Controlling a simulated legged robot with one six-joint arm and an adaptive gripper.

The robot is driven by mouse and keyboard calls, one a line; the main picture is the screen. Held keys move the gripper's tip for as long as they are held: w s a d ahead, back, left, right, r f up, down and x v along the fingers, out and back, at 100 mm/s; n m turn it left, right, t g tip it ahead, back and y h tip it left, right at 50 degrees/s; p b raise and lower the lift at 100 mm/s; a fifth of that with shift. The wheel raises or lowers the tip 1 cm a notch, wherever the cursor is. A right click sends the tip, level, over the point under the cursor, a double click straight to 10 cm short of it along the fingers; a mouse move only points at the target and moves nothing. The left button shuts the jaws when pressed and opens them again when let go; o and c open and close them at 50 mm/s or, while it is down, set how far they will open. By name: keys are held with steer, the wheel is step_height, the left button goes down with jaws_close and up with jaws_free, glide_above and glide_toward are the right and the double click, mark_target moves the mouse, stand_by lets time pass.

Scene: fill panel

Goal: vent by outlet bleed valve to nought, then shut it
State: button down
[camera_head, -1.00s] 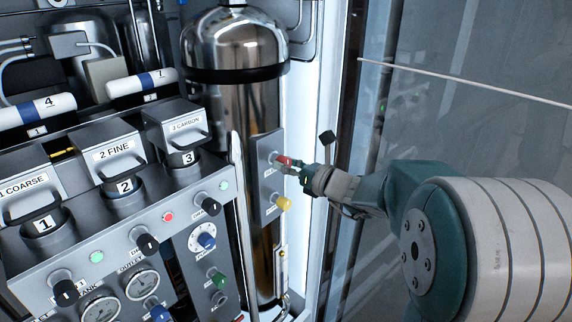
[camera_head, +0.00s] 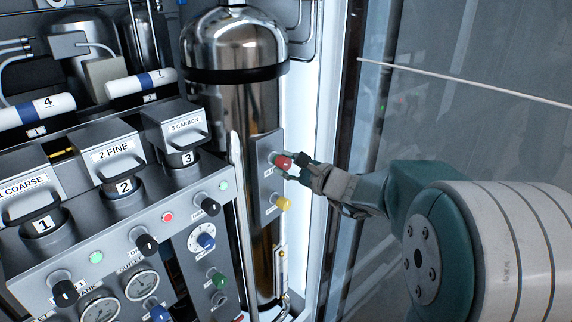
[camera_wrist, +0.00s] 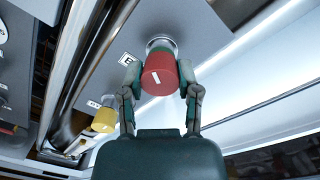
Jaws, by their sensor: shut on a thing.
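A red knob (camera_head: 283,162) sits on the grey plate (camera_head: 263,186) mounted on the right side of the steel cylinder. My gripper (camera_head: 293,165) is shut on the red knob. In the wrist view my gripper's two fingers (camera_wrist: 160,78) press on both sides of the red knob (camera_wrist: 160,76), which has a white mark on its face. A label beside the knob is mostly hidden and only one letter, "E", reads. A yellow knob (camera_head: 283,203) sits below on the same plate and also shows in the wrist view (camera_wrist: 104,120). Two gauges (camera_head: 142,284) are at the lower left.
The steel cylinder (camera_head: 235,110) stands behind the plate. Filter housings and a panel with several dark knobs, a blue knob (camera_head: 206,242) and a green knob (camera_head: 217,278) are to the left. A white upright frame (camera_head: 312,100) and glass stand to the right.

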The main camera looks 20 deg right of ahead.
steer(key=n, duration=0.7)
steer(key=shift+f, duration=0.2)
steer(key=n, duration=0.3)
steer(key=shift+f+h, duration=0.1)
steer(key=shift+h, duration=0.2)
steer(key=shift+s+n, duration=0.1)
steer(key=shift+n, duration=2.1)
steer(key=shift+f, duration=0.1)
steer(key=shift+c, duration=1.5)
jaws_free()
steer(key=shift+a, duration=0.1)
steer(key=shift+t, duration=0.3)
steer(key=shift+r, duration=0.2)
